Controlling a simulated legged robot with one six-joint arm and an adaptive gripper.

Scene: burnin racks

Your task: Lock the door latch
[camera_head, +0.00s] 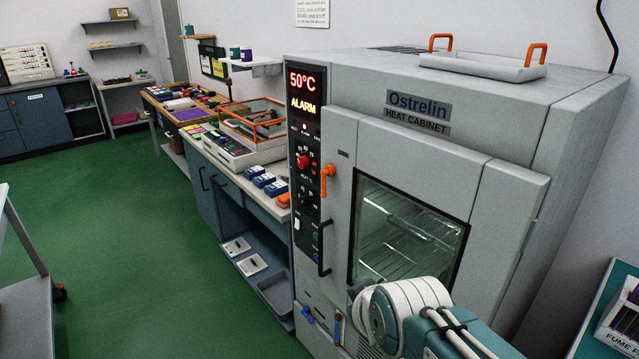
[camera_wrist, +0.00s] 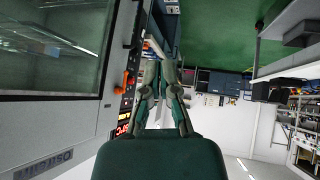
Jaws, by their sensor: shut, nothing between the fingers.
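The grey heat cabinet (camera_head: 440,165) fills the right of the head view. Its windowed door (camera_head: 400,150) looks closed. The orange door latch (camera_head: 327,182) is at the door's left edge, its arm hanging down. A black door handle (camera_head: 324,248) is below it. In the wrist view, the latch (camera_wrist: 125,83) shows left of my gripper, beside the door window (camera_wrist: 60,45). My gripper (camera_wrist: 158,68) is shut and empty, apart from the latch. In the head view, only my arm shows, low in front of the door; the fingers cannot be made out.
A control panel (camera_head: 304,145) left of the door reads 50°C and ALARM. An orange-handled tray (camera_head: 482,65) lies on top of the cabinet. A workbench (camera_head: 232,178) with trays and small boxes adjoins the cabinet's left. Green floor (camera_head: 120,220) is open further left.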

